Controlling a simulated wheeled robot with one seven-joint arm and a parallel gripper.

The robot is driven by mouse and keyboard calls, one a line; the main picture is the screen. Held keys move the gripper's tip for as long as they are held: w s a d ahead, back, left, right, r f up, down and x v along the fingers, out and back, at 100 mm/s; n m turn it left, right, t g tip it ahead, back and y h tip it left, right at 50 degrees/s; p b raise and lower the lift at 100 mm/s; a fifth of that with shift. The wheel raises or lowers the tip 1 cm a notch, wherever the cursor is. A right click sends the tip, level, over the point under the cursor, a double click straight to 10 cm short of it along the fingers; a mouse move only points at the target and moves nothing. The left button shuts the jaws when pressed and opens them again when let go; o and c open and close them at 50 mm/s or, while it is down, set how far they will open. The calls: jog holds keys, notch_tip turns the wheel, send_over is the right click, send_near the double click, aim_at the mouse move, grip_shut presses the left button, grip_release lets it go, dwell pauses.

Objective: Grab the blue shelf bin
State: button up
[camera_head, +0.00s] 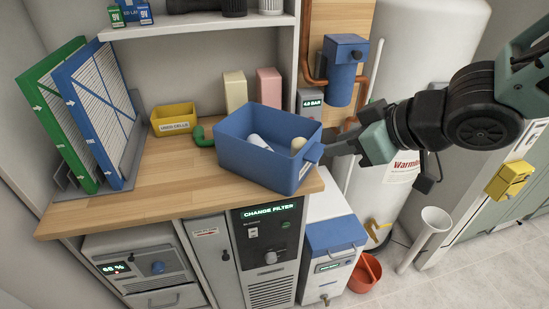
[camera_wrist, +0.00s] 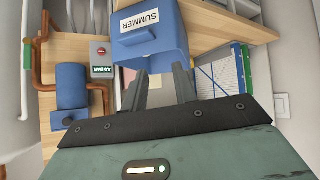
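The blue shelf bin (camera_head: 250,166) sits askew at the front right edge of the wooden counter, holding a white cylinder and a cream item. A handle tab (camera_head: 313,153) sticks out on its right side. In the wrist view the bin (camera_wrist: 172,35) is at the top, with a white "SUMMER" label and a blue lip facing me. My gripper (camera_head: 336,147) is just right of the handle tab. In the wrist view its two fingers (camera_wrist: 160,86) are apart, with their tips close to the bin's lower edge. I cannot tell whether they touch it.
A yellow bin (camera_head: 174,124) and green and blue filter panels (camera_head: 95,115) stand left on the counter (camera_head: 140,185). A blue canister (camera_head: 343,75) with copper pipes and a white tank (camera_head: 425,50) are behind my gripper. A red bucket (camera_head: 365,275) is on the floor.

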jog(key=w+a+f+y+p, duration=0.1)
jog(key=a+p, duration=0.1)
jog(key=a, duration=0.1)
jog(key=w+a+f+n+y+p, duration=0.1)
jog(key=w+a+f+p, duration=0.1)
jog(key=a+p, duration=0.1)
jog(key=w+a+f+n+g+y+p, duration=0.1)
jog(key=a+p, duration=0.2)
jog(key=a, duration=0.2)
jog(key=shift+w+f+y, duration=0.3)
jog(key=shift+w+f, duration=0.1)
jog(key=p+x, duration=0.1)
jog(key=x, duration=0.1)
jog(key=r+p+x, duration=0.1)
jog(key=p+x, duration=0.1)
jog(key=shift+w+a+f, duration=0.25)
jog(key=shift+w+a, duration=0.05)
jog(key=shift+a, duration=0.15)
jog(key=shift+w+a+f, duration=0.15)
jog(key=shift+a+f, duration=0.05)
jog(key=shift+c, duration=0.3)
grip_shut()
dwell(0.7)
